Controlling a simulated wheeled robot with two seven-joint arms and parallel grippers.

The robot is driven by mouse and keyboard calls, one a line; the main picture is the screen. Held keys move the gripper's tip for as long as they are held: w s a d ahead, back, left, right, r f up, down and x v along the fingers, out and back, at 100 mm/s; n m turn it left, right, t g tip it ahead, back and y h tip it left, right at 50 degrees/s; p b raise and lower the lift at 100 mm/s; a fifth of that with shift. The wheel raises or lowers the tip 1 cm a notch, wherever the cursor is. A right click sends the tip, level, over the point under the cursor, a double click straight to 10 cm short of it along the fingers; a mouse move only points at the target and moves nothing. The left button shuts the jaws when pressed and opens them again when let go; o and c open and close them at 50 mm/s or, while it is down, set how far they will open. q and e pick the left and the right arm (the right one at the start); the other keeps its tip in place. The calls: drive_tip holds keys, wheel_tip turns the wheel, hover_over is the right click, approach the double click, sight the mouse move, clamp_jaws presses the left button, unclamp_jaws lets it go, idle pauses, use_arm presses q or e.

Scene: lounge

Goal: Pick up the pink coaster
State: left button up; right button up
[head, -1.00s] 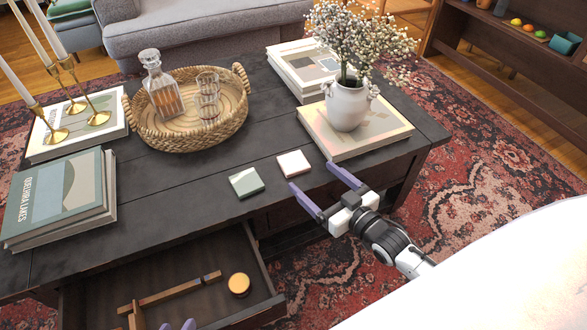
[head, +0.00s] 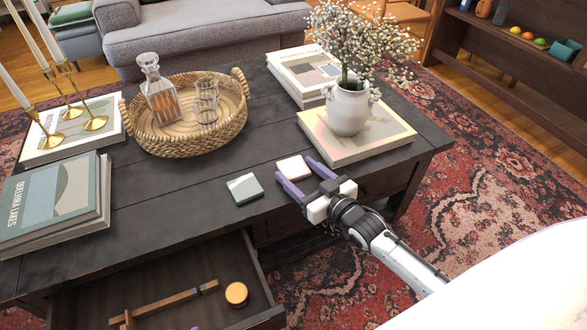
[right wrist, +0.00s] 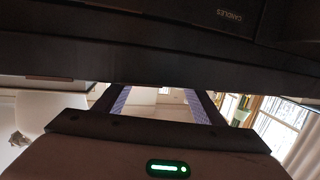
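The pink coaster (head: 293,168) is a pale pink square lying flat near the front edge of the dark coffee table (head: 180,195). My right gripper (head: 296,170) is open, its purple fingers reaching in over the front edge to either side of the coaster. I cannot tell whether they touch it. In the right wrist view my right gripper (right wrist: 163,98) shows its two fingers apart; I cannot make out the coaster there.
A green coaster (head: 244,188) lies just left. A book (head: 350,148) with a white flower vase (head: 350,108) stands behind right. A woven tray (head: 150,143) holds a decanter and glasses. An open drawer (head: 262,275) juts out at front left.

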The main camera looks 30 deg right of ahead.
drive_tip(key=c, duration=0.8)
drive_tip(key=shift+r, duration=0.1)
